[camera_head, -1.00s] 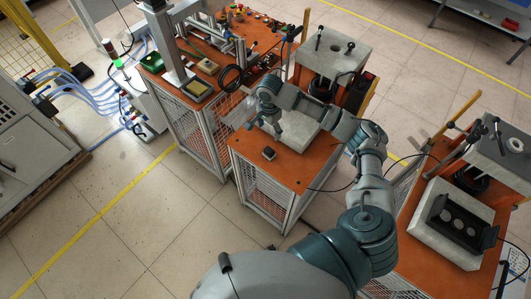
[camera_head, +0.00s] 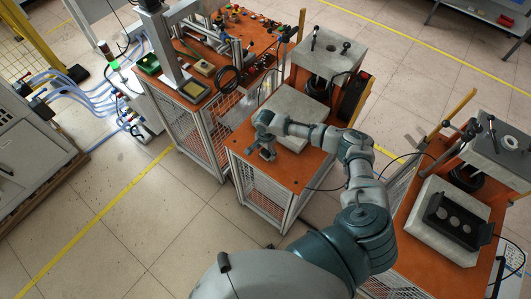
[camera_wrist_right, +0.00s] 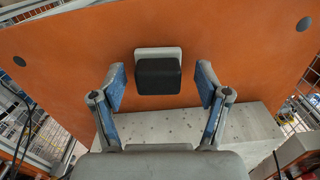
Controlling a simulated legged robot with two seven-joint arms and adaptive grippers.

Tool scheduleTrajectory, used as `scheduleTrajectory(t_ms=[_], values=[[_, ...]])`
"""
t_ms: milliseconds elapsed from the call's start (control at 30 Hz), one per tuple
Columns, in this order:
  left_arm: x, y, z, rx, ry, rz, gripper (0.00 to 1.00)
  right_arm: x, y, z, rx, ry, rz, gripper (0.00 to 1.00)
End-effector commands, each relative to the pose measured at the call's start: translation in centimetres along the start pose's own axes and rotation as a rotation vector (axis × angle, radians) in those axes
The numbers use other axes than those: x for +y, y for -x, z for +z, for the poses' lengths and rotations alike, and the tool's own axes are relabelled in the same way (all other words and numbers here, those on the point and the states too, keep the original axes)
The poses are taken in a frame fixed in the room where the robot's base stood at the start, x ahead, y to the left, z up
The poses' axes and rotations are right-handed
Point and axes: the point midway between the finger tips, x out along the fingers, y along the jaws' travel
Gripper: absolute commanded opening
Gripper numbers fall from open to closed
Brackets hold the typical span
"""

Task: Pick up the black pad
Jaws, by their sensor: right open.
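The black pad (camera_wrist_right: 158,78) is a small dark block with rounded edges on a light grey base. It sits on the orange table top (camera_wrist_right: 80,65). My right gripper (camera_wrist_right: 161,88) is open, with one blue-padded finger on each side of the pad and a gap on both sides; it is not gripping it. In the head view the right gripper (camera_head: 262,149) hangs over the front part of the orange table, and the pad (camera_head: 267,154) is partly hidden there. My left gripper is not in view.
A pale grey block (camera_head: 293,108) lies on the same table, behind the gripper, under my forearm. A press with a grey top (camera_head: 330,52) stands behind it. Another orange bench at the right holds a black tray with round pieces (camera_head: 458,222).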

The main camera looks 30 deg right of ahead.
Motion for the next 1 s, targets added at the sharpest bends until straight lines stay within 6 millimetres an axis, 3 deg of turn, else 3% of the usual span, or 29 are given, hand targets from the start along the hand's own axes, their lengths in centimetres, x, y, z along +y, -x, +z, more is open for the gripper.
scheduleTrajectory(t_ms=[233,500,800,1000], values=[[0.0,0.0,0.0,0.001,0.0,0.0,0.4,0.0,-0.2,0.0,0.0,0.001,0.0,0.75],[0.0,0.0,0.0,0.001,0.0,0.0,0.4,0.0,-0.2,0.1,0.001,0.0,0.0,0.11],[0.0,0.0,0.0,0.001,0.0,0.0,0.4,-0.1,0.2,0.1,0.0,0.0,-0.001,0.11],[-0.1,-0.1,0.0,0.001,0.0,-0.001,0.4,-0.1,3.6,0.0,-0.001,0.001,-0.004,0.11]])
